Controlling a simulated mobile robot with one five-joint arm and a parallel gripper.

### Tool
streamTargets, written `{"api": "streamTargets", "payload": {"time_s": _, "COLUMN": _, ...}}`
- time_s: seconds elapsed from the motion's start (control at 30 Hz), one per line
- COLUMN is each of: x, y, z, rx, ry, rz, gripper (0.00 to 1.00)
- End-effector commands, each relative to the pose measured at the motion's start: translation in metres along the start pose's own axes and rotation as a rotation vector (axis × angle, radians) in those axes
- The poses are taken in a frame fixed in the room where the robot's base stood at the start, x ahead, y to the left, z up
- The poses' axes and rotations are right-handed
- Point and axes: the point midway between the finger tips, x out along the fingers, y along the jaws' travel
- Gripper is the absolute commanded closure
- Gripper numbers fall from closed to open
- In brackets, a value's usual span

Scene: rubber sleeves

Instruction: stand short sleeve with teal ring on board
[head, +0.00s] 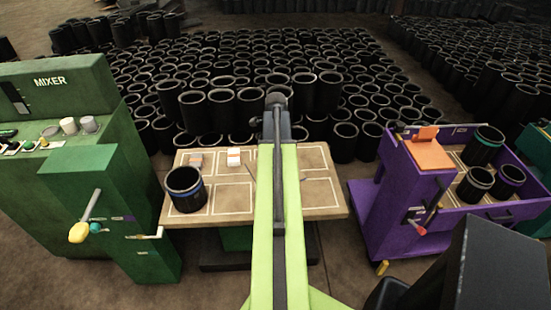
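The board (215,213) is a tan tabletop with white outlined rectangles in the middle of the head view. A short black sleeve with a blue ring (185,190) stands upright at its front left. A short black sleeve with a teal-looking ring (475,185) stands in the purple cart at right. Beside it are a short sleeve with a purple-blue ring (509,181) and a taller sleeve with a green ring (484,146). My lime-green arm reaches over the middle of the board. It hides most of my gripper; only thin dark slivers show on either side, so its opening is unclear.
The green mixer (70,150) with levers stands left of the board. The purple cart (378,222) has an orange plate (430,152) and a lever. Small blocks (234,157) lie at the board's back edge. Many black sleeves fill the floor behind. Several board rectangles are bare.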

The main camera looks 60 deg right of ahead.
Motion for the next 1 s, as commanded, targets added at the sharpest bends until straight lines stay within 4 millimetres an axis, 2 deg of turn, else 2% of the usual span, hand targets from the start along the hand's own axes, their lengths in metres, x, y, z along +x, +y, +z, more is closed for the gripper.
{"api": "streamTargets", "payload": {"time_s": 0.3, "x": 0.007, "y": 0.000, "z": 0.000, "rx": -0.001, "ry": 0.000, "rz": -0.001, "gripper": 1.00}}
{"api": "streamTargets", "payload": {"time_s": 0.33, "x": 0.007, "y": 0.000, "z": 0.000, "rx": -0.001, "ry": 0.000, "rz": 0.000, "gripper": 0.92}}
{"api": "streamTargets", "payload": {"time_s": 0.5, "x": 0.007, "y": 0.000, "z": 0.001, "rx": -0.001, "ry": 0.000, "rz": 0.000, "gripper": 0.71}}
{"api": "streamTargets", "payload": {"time_s": 0.83, "x": 0.005, "y": 0.000, "z": 0.001, "rx": -0.001, "ry": 0.000, "rz": 0.000, "gripper": 0.71}}
{"api": "streamTargets", "payload": {"time_s": 1.0, "x": -0.011, "y": 0.000, "z": 0.001, "rx": -0.002, "ry": 0.000, "rz": 0.000, "gripper": 0.71}}
